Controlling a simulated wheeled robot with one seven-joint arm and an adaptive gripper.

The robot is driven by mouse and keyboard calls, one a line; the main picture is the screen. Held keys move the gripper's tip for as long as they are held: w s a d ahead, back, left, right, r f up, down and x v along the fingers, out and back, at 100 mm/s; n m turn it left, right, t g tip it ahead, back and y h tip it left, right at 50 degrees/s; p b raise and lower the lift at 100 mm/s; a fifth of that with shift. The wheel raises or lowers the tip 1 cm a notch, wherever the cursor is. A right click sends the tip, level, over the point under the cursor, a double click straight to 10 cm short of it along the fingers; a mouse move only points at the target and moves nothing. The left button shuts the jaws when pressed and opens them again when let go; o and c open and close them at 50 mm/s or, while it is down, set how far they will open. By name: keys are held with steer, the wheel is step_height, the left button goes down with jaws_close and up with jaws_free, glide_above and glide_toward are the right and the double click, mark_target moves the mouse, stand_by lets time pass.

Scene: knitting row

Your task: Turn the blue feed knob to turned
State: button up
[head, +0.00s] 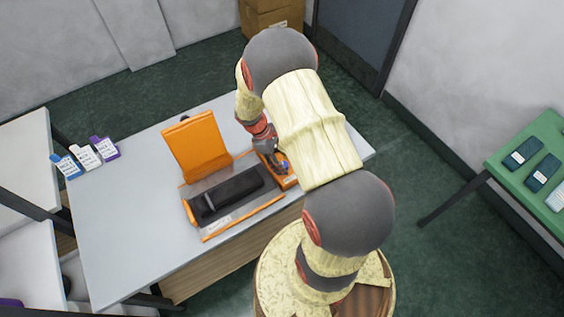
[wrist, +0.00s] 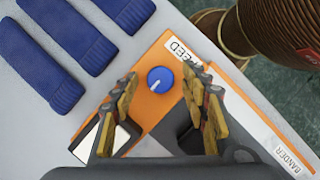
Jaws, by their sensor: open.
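The blue feed knob (wrist: 160,79) is a small round dial on the orange panel of the machine (wrist: 150,112). Its white pointer line runs toward the lower left in the wrist view. In the head view the knob (head: 284,168) shows as a small blue spot at the machine's right end, partly behind my arm. My gripper (wrist: 158,84) is open, its yellow-and-black fingers on either side of the knob in the picture, with gaps showing. I cannot tell how far above the panel the fingertips are. The gripper (head: 271,154) is just beside the knob in the head view.
An orange upright plate (head: 197,146) and a black band (head: 233,190) are on the machine. Several dark blue folded bands (wrist: 54,37) lie near the panel. The grey table (head: 115,225) is clear at left. Blue, white and purple packets (head: 86,153) lie at its far left edge.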

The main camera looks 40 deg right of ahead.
steer(key=shift+c, duration=1.1)
steer(key=c, duration=0.9)
